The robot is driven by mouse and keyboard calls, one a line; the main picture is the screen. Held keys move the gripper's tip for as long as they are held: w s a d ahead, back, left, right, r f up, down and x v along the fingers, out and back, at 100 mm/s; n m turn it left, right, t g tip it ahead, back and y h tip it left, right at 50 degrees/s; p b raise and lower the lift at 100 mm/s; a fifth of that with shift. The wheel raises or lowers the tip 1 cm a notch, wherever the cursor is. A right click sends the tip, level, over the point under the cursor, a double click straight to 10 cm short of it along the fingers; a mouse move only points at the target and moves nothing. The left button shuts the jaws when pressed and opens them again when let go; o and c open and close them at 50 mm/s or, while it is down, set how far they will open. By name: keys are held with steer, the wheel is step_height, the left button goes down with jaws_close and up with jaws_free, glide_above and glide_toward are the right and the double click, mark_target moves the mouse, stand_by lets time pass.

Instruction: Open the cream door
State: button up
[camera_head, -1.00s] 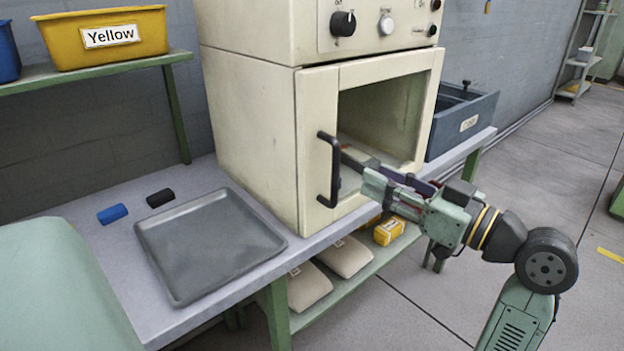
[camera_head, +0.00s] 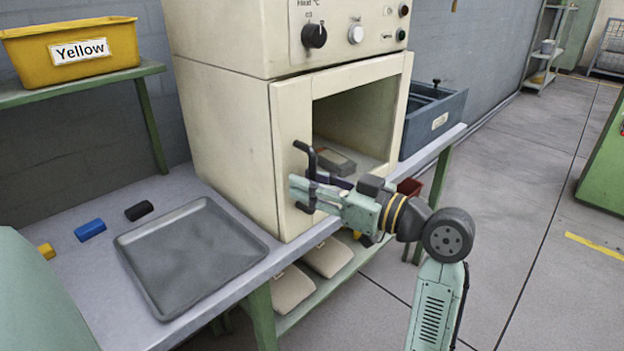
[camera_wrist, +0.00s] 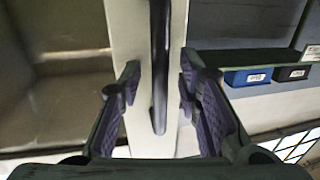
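The cream door (camera_head: 290,165) is on the front of a cream oven-like cabinet (camera_head: 225,120) and looks shut, its frame around a large window. Its black upright bar handle (camera_head: 312,160) is near the door's left edge; it also shows in the wrist view (camera_wrist: 160,60). My gripper (camera_head: 308,192) is at the lower part of the handle. In the wrist view my gripper (camera_wrist: 160,95) has its fingers apart, one on each side of the bar, with gaps visible on both sides. A grey block-like item (camera_head: 335,163) shows through the window.
A grey tray (camera_head: 190,255) lies on the bench left of the cabinet, with blue (camera_head: 90,230), black (camera_head: 139,211) and yellow (camera_head: 46,251) pieces nearby. A blue-grey drawer box (camera_head: 432,115) stands right of the cabinet. Open floor (camera_head: 510,210) lies to the right.

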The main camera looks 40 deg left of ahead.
jaws_close()
stand_by(0.4)
stand_by(0.5)
